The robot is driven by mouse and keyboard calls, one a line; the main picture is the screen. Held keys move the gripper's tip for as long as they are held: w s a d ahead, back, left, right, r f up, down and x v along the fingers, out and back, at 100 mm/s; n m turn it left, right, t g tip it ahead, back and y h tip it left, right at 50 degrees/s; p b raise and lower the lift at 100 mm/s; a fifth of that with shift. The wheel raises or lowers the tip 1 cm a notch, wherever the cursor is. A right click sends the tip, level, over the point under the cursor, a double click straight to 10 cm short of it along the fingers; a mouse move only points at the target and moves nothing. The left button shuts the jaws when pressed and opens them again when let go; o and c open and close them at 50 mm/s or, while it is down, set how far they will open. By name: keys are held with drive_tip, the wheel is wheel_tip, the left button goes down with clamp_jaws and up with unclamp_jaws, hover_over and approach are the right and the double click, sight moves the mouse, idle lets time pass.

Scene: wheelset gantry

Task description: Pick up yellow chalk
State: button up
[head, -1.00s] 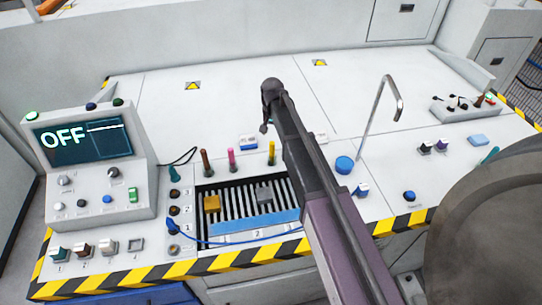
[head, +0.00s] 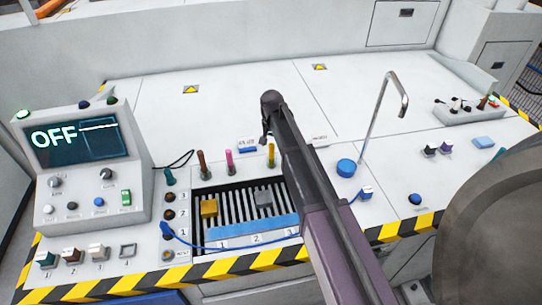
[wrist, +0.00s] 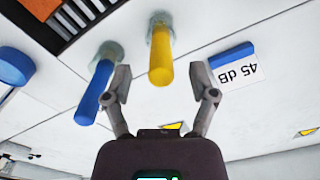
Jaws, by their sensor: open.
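The yellow chalk (head: 271,155) stands upright at the back edge of the slatted tray in the head view, just left of my arm. In the wrist view the yellow chalk (wrist: 161,55) rises from a pale round holder, its free end pointing toward my gripper. My gripper (wrist: 162,85) is open and empty, with one finger on each side of the chalk's free end; I see no clear contact. A blue chalk (wrist: 94,93) stands just outside the left finger. In the head view my arm hides most of the gripper and the blue chalk.
A pink chalk (head: 229,161) and a brown stick (head: 202,164) stand left of the yellow one. A blue block labelled 45 dB (wrist: 233,62) lies close to the right finger. A bent metal pipe (head: 381,115) rises to the right. The panel behind is mostly clear.

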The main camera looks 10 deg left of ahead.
sight(272, 153)
drive_tip(key=shift+w+f+b, duration=0.1)
drive_tip(key=shift+f+b, duration=2.5)
drive_tip(key=shift+b, duration=0.05)
clamp_jaws()
